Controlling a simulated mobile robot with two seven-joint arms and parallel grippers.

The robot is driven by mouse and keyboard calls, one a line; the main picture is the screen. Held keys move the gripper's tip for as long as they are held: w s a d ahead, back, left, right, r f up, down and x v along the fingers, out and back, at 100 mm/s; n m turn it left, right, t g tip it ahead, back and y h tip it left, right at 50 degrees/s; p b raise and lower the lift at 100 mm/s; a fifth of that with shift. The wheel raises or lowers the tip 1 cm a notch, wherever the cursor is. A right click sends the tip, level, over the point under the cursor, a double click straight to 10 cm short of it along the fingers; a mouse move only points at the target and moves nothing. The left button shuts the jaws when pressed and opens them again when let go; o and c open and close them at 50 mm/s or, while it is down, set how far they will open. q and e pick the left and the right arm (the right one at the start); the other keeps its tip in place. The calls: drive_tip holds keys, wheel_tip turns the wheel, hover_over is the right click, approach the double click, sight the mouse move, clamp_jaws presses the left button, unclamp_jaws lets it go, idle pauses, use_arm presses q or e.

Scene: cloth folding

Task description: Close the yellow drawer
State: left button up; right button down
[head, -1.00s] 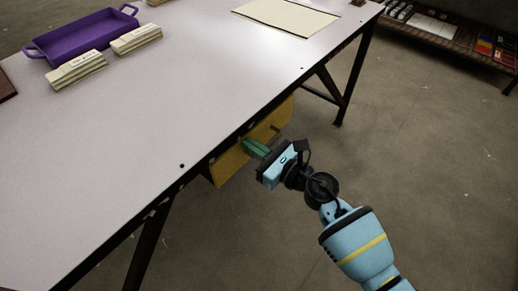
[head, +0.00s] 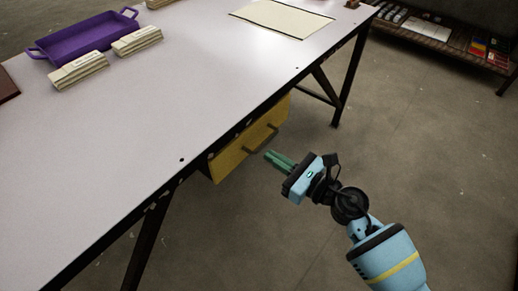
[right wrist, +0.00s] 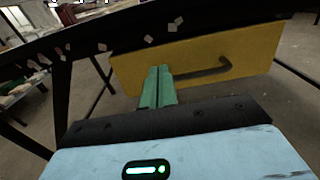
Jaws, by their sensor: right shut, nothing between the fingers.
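The yellow drawer (head: 232,154) sits under the near long edge of the white table. Its front looks about level with the table edge, and a handle (head: 262,139) sticks out of it. My right gripper (head: 268,155) has green fingers, shut and empty, pointing at the drawer front from a short distance. In the right wrist view the fingers (right wrist: 158,72) overlap the drawer front (right wrist: 130,72), left of the handle (right wrist: 208,76). My left gripper is not in view.
The white table (head: 150,110) carries a purple tray (head: 75,42), bundles of folded cloth (head: 78,71) and a flat cream cloth (head: 283,17). A dark table leg (head: 345,80) stands at the right. The floor around my right arm is clear. A shelf (head: 440,32) stands at the back right.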

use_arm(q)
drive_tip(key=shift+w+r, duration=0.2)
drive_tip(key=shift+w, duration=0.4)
use_arm(e)
drive_tip(key=shift+v, duration=2.95)
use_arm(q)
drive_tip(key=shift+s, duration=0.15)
